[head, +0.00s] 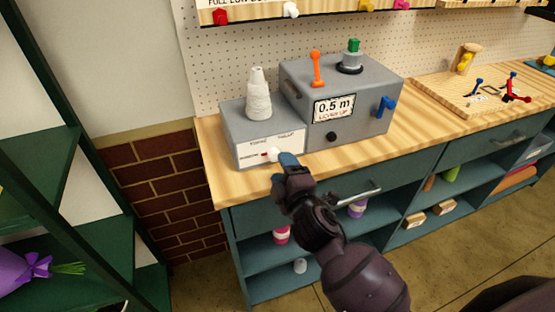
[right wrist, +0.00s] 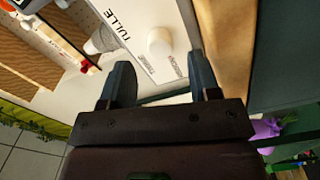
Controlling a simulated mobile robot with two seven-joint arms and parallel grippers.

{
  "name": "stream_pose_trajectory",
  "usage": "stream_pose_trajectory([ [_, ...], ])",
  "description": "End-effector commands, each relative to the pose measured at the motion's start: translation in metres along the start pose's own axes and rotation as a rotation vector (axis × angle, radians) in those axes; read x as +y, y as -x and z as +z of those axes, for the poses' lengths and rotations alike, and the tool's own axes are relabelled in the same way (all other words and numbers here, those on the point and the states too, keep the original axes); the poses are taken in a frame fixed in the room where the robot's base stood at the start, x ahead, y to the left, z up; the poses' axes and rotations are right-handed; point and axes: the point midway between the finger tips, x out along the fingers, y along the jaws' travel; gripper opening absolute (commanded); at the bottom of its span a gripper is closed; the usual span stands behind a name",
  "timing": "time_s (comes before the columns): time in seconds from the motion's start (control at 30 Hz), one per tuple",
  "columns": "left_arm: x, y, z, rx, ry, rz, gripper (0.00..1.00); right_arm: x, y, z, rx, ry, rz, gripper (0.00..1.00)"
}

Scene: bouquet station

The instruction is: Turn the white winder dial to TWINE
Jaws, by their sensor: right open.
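The white winder dial (head: 274,154) is on the white front label of the grey winder box (head: 232,125). A small red mark shows at its left side, toward the left-hand label word. TWINE is printed above left of the dial and TULLE above right. My right gripper (head: 288,160) is just right of the dial and partly overlaps it in the head view. In the right wrist view the white dial (right wrist: 160,41) lies ahead of the two open fingers (right wrist: 162,82), with nothing between them. Contact with the dial cannot be told. My left gripper is not in view.
A white twine cone (head: 258,95) stands on the winder box. Beside it is a larger grey machine (head: 350,130) with an orange lever, a blue handle and a 0.5 m display. The wooden counter (head: 225,180) has a drawer handle (head: 358,193) below its front edge.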

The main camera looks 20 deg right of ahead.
Motion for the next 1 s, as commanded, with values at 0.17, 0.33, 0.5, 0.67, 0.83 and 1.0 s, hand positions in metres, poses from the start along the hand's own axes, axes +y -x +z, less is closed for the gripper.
stream_pose_trajectory([
  [0.17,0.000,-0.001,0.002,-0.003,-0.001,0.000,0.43,0.000,-0.023,0.000,0.001,0.001,0.000,0.56],
  [0.33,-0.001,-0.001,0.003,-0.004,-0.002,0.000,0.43,0.000,-0.034,0.000,0.000,-0.001,0.000,0.56],
  [0.5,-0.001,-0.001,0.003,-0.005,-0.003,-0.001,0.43,0.000,-0.037,0.000,0.000,-0.001,-0.001,0.56],
  [0.67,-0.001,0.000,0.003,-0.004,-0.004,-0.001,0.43,0.000,-0.037,0.000,0.000,-0.001,0.000,0.56],
  [0.83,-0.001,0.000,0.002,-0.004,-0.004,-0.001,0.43,0.000,-0.036,0.000,0.000,-0.001,0.000,0.32],
  [1.0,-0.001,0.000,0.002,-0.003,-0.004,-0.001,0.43,0.000,-0.036,0.000,0.000,-0.001,0.000,0.07],
])
